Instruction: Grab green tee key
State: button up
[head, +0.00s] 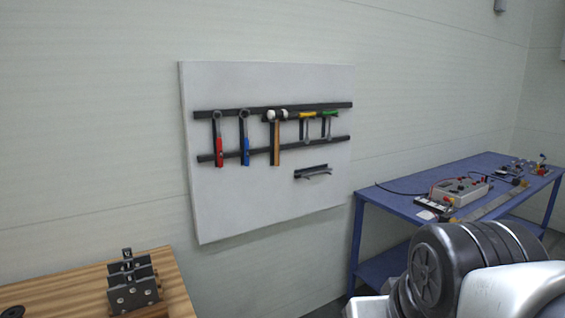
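The green tee key (329,120) hangs on the white tool board on the wall, at the right end of the row of tools. Its green cross handle is at the top, by the upper black rail, and its grey shaft points down. A similar yellow tee key (306,122) hangs just left of it. Part of my arm fills the lower right corner, well in front of and below the board. My gripper cannot be made out in the head view.
The board (230,205) also holds a red-handled tool (218,148), a blue-handled tool (246,148), a hammer (275,145) and a small black holder (312,172). A blue table (400,205) with devices stands right, a wooden table (70,275) with metal brackets lower left.

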aim_at(330, 113)
jog(key=i+l, duration=0.15)
jog(key=l, duration=0.15)
jog(key=i+l, duration=0.15)
jog(key=l, duration=0.15)
jog(key=i+l, duration=0.1)
jog(key=i, duration=0.65)
jog(key=i+l+z, duration=0.1)
jog(key=i, duration=0.7)
